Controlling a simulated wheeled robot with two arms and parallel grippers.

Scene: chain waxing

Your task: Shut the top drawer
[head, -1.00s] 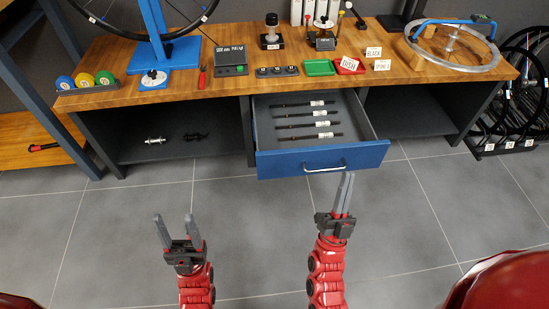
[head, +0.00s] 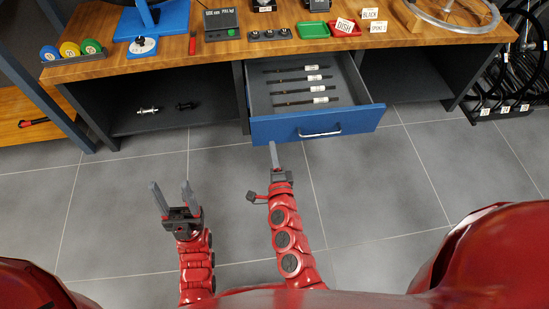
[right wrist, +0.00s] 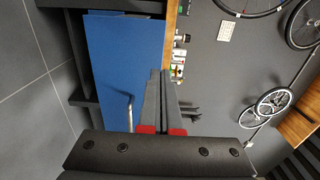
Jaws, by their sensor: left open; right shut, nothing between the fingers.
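The top drawer (head: 275,129) has a blue front and stands pulled out from under the wooden workbench. Several dark rods with white labels lie inside it. Its metal bar handle (head: 320,133) is right of the middle of the front. My right gripper (head: 273,146) is shut and empty, its fingertips close to the lower edge of the drawer front, left of the handle; I cannot tell whether they touch. In the right wrist view the blue front (right wrist: 112,60) and the handle (right wrist: 130,112) show left of the shut fingers (right wrist: 160,75). My left gripper (head: 172,184) is open and empty over the floor.
The wooden workbench top (head: 220,50) carries a green tray (head: 312,30), a red tray, a scale and a blue stand. Open shelf bays flank the drawer. A wheel rack (head: 500,108) stands at the right. The grey floor in front is clear.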

